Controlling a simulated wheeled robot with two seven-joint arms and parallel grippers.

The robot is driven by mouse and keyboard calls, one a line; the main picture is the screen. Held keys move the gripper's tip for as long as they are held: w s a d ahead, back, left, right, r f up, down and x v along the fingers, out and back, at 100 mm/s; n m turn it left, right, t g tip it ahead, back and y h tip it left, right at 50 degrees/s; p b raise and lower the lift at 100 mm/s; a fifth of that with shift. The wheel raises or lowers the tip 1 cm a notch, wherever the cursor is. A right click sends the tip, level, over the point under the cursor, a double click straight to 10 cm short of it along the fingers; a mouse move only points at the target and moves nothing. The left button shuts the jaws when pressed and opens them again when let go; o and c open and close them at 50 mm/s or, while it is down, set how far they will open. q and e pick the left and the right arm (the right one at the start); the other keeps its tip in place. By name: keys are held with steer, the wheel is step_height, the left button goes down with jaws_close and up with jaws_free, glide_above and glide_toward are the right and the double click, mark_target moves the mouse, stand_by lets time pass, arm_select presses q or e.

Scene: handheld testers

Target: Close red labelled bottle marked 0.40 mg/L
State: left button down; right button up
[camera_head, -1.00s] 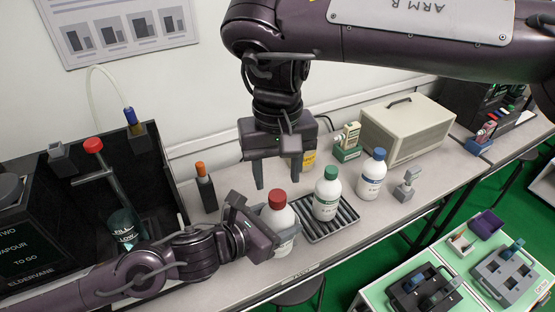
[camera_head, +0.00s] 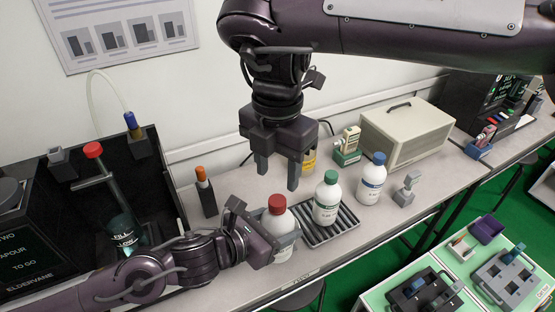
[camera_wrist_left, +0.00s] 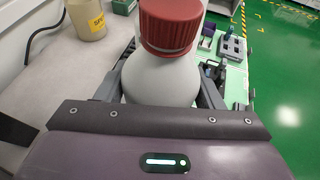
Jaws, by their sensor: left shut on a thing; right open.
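The white bottle with a red cap (camera_head: 278,222) stands at the front of the bench; the cap sits on its neck. Its label is hidden by my gripper, so the marking cannot be read. My left gripper (camera_head: 276,247) is shut around the bottle's body. In the left wrist view the red cap (camera_wrist_left: 171,24) and white shoulder (camera_wrist_left: 160,78) fill the middle between the fingers. My right gripper (camera_head: 277,174) is open and empty, pointing down above and behind the red-capped bottle, with its fingertips apart from the cap.
A green-capped bottle (camera_head: 327,200) stands on a ribbed rack (camera_head: 345,222) close to the right. A blue-capped bottle (camera_head: 371,180) stands beyond it. An orange-topped holder (camera_head: 206,192) is to the left. A yellow-labelled container (camera_head: 310,160) stands behind my right gripper.

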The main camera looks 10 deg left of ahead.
mark_target(278, 200)
steer(key=n, duration=0.4)
steer(key=shift+r+n, duration=0.15)
steer(key=shift+n, duration=0.15)
steer(key=n, duration=0.4)
steer(key=shift+r, duration=0.15)
steer(key=n, duration=0.4)
steer(key=shift+r, duration=0.15)
steer(key=n, duration=0.4)
steer(key=shift+r+n, duration=0.15)
steer(key=shift+n, duration=0.15)
steer(key=shift+f, duration=4)
steer(key=shift+c, duration=0.5)
